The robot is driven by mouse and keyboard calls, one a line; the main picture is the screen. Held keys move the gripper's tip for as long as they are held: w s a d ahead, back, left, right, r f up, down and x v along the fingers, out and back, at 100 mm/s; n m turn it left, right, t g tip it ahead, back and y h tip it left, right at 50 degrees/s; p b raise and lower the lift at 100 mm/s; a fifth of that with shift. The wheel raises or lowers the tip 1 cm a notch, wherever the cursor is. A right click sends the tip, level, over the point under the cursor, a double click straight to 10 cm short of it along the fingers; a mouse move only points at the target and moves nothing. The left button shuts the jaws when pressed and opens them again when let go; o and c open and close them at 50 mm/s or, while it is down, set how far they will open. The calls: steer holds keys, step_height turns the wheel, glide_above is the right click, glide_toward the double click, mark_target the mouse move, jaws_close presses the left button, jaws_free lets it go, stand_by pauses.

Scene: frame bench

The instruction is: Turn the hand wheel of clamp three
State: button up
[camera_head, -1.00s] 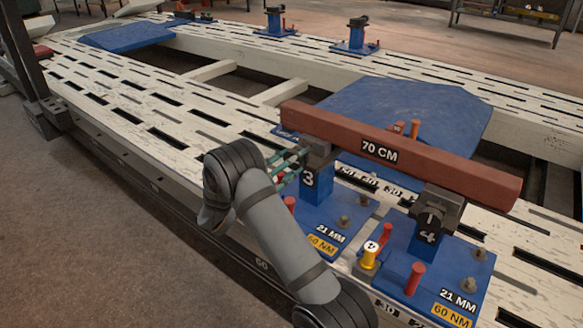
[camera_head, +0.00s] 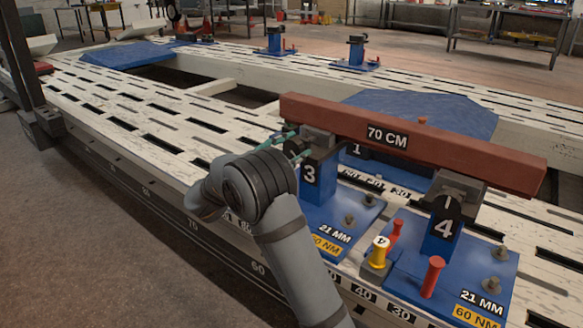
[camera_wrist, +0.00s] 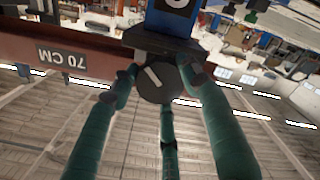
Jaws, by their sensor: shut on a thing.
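Clamp three (camera_head: 317,190) is a blue post marked 3 on a blue base plate, with a grey jaw block at its top against the red-brown 70 CM beam (camera_head: 440,150). Its hand wheel (camera_wrist: 156,86) is a dark round knob with a white line, slanted in the wrist view. My gripper (camera_head: 284,143) reaches clamp three from the left in the head view. In the wrist view its green fingers (camera_wrist: 160,76) are shut around the wheel, tips at its rim on both sides and one finger below. The wheel is hidden in the head view.
Clamp four (camera_head: 440,235) stands to the right under the same beam, with red pins and a yellow piece (camera_head: 378,252) marked 4 near its base. The slotted white frame bench (camera_head: 130,130) is largely clear to the left. More blue clamps (camera_head: 357,55) stand on the far rail.

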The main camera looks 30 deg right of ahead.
steer(key=m+b, duration=0.2)
steer(key=b, duration=0.1)
steer(key=m+b, duration=0.2)
steer(key=b, duration=0.2)
steer(key=shift+w+a+f, duration=0.15)
steer(key=m+b, duration=0.2)
steer(key=b, duration=0.1)
steer(key=shift+r, duration=0.35)
steer(key=shift+r+m+b, duration=0.1)
steer(key=shift+m+b, duration=0.2)
steer(key=shift+b, duration=0.05)
steer(key=o, duration=1.1)
steer(key=shift+o, duration=0.2)
steer(key=v, duration=1.2)
